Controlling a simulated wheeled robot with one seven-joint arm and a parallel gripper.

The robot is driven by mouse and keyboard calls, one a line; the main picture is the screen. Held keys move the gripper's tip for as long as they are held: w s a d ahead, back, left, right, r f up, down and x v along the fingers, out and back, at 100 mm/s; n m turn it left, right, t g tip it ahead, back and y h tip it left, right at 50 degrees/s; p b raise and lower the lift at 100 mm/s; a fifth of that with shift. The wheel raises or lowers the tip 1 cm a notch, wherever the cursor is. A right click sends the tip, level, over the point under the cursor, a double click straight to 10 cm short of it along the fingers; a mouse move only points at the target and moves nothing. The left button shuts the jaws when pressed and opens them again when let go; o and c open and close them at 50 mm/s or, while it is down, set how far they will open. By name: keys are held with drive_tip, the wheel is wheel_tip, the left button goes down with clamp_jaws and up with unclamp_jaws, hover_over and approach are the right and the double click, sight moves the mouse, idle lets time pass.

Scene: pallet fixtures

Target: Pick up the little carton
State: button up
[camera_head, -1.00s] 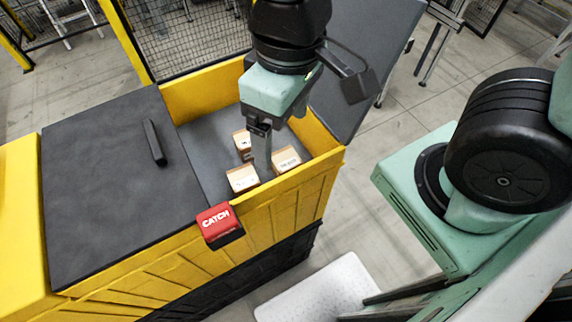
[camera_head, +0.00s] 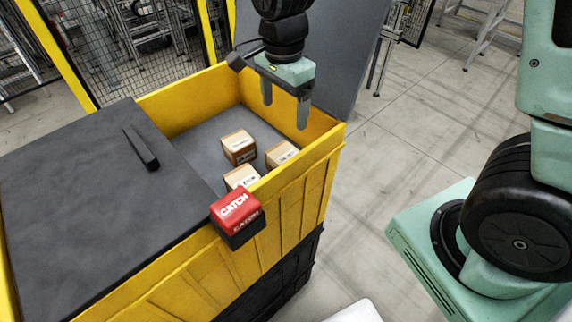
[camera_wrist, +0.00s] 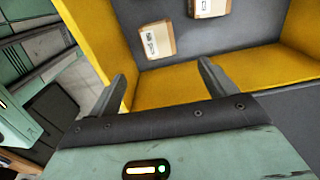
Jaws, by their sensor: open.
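Three little brown cartons with white labels lie on the grey floor of the yellow bin. In the head view, one carton (camera_head: 238,147) is farther back, one (camera_head: 281,155) is at the right near the wall, and one (camera_head: 241,178) is partly hidden by the front wall. My gripper (camera_head: 285,113) is open and empty, fingers pointing down, above the cartons near the bin's right end. The wrist view shows my gripper's fingers (camera_wrist: 162,70) apart, with one carton (camera_wrist: 156,41) beyond them and another (camera_wrist: 207,8) cut by the top edge.
The yellow bin (camera_head: 320,175) has upright walls around the cartons. A dark cover (camera_head: 80,190) with a black handle (camera_head: 141,148) closes its left part. A red CATCH block (camera_head: 235,208) sits on the front rim. A grey panel (camera_head: 340,50) stands behind the right end.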

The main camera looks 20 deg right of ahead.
sight(283, 152)
wheel_tip(283, 152, down, 10)
drive_tip(key=shift+r+p, duration=0.1)
drive_tip(key=shift+p, duration=0.85)
drive_tip(key=shift+s+a+f+p, duration=0.1)
drive_tip(key=shift+f+p, duration=0.5)
drive_tip(key=shift+f, duration=0.8)
drive_tip(key=shift+s+a+f+p, duration=0.1)
drive_tip(key=shift+f+p, duration=0.45)
drive_tip(key=shift+f, duration=0.85)
drive_tip(key=shift+c, duration=0.3)
drive_tip(key=c, duration=1.1)
